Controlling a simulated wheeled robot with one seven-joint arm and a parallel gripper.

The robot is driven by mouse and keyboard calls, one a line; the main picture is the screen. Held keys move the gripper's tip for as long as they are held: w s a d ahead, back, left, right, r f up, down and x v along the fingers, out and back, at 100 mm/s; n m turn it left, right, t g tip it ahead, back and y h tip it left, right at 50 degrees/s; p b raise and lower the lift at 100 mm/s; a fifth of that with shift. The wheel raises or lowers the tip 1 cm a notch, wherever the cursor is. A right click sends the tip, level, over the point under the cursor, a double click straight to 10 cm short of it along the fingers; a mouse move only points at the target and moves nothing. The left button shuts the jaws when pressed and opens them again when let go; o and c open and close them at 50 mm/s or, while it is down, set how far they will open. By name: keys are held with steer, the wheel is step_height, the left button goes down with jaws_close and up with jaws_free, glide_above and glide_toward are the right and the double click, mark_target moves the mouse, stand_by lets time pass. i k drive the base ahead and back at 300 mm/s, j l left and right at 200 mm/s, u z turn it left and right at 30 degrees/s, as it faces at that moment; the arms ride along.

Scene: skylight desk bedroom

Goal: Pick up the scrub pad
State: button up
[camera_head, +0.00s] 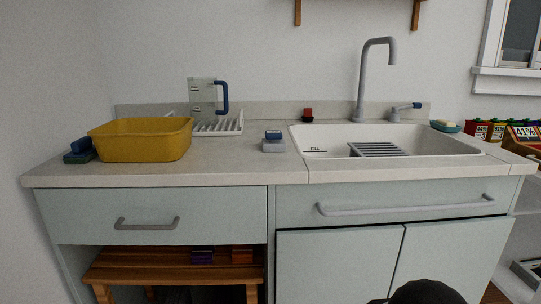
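I cannot tell for certain which item is the scrub pad. A small grey block with a blue top (273,142) sits on the counter just left of the sink. A small red item on a dark base (307,115) stands behind the sink's left corner. A dark green and blue item (80,151) lies at the counter's left end, partly hidden by the yellow tub. A teal dish with a pale piece in it (446,126) sits right of the sink. My gripper's fingers are not in view.
The yellow tub (140,140) stands on the left counter (230,172), before a white rack (229,127) with a pale mug-like item. The white sink (460,146) has a grey grate and a tall faucet (362,80). A dark rounded shape (425,292) shows at the bottom edge.

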mark_target(83, 151)
steer(key=u, duration=1.5)
